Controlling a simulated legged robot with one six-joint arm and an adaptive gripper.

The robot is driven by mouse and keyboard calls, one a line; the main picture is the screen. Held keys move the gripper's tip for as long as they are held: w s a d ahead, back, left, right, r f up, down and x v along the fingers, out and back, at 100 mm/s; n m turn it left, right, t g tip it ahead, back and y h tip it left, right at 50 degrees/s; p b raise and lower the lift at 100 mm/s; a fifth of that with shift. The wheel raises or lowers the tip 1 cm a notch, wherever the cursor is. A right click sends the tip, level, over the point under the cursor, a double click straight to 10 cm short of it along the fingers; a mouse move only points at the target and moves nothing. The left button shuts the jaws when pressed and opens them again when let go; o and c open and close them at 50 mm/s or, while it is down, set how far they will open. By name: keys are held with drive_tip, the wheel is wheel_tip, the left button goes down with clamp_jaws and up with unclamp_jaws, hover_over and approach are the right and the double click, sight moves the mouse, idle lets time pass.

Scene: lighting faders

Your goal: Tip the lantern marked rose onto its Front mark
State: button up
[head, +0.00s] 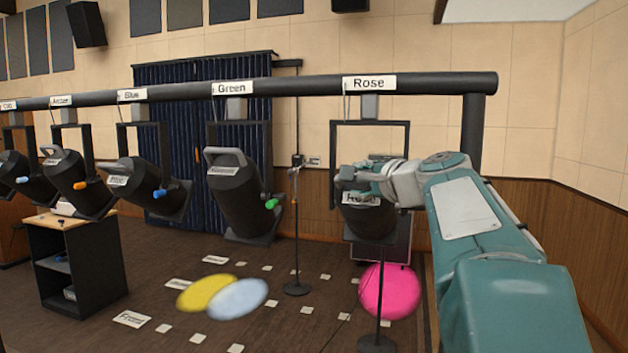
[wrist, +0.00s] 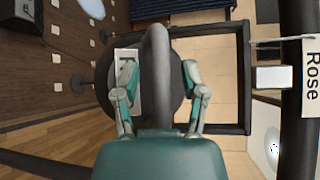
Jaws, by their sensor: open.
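The rose lantern (head: 368,222) is a dark can hanging in a yoke under the sign "Rose" (head: 369,83) at the right end of the bar. Its body also shows in the wrist view (wrist: 176,93), with a grey handle (wrist: 156,70) across it. My gripper (head: 362,178) is at the lantern's upper back. In the wrist view my gripper (wrist: 160,80) is open, one finger on each side of the handle, with gaps visible. A pink light pool (head: 390,291) lies below the lantern. The "Front" floor card (head: 131,319) is at lower left.
The green lantern (head: 240,198) and several others hang to the left on the same bar (head: 300,87). A thin stand (head: 378,300) rises before the pink pool. Yellow (head: 206,293) and pale blue (head: 238,299) pools lie on the floor among small white cards.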

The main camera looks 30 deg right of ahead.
drive_tip(key=shift+w, duration=0.15)
drive_tip(key=shift+d, duration=0.1)
clamp_jaws()
